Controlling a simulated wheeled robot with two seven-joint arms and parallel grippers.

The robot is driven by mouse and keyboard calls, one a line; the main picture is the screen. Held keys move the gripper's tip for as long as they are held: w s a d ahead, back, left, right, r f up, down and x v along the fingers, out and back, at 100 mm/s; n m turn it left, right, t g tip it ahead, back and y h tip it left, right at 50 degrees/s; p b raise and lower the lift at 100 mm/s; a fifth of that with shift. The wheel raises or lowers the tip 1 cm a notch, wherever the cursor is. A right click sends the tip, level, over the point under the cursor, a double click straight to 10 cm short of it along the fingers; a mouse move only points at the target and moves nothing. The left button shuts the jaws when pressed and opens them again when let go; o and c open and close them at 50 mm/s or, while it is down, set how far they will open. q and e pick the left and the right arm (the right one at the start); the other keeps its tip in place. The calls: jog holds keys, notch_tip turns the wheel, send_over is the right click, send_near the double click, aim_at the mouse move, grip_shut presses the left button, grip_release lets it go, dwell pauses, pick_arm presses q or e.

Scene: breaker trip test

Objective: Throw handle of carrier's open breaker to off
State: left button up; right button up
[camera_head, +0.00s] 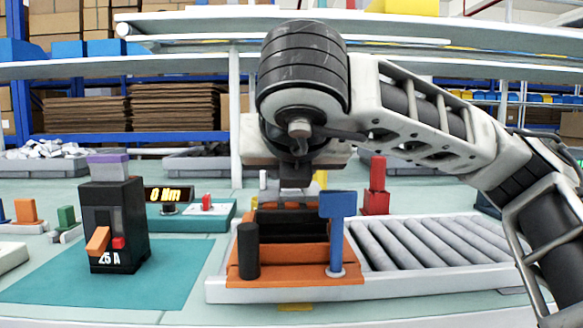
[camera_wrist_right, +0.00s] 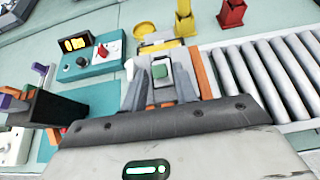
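The orange carrier (camera_head: 295,278) sits on a pale base at the left end of the roller conveyor, with a black post and a blue upright lever on it. My right gripper (camera_head: 296,190) is directly above the carrier, pointing down, and its arm comes in from the right. A dark body (camera_head: 292,222) shows in the carrier under the gripper, mostly hidden. In the wrist view, the right gripper (camera_wrist_right: 161,76) has its two grey fingers apart, with a small green block (camera_wrist_right: 160,74) on a pale part between them. I cannot tell whether they touch it. My left gripper is not in view.
A black breaker marked 25 A (camera_head: 114,225), with an orange handle, stands on the teal mat (camera_head: 165,285). Behind it is a teal box (camera_head: 215,222) with a lit display. A red block (camera_head: 376,190) stands behind the rollers (camera_head: 430,245).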

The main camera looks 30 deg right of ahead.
jog(key=shift+o, duration=0.4)
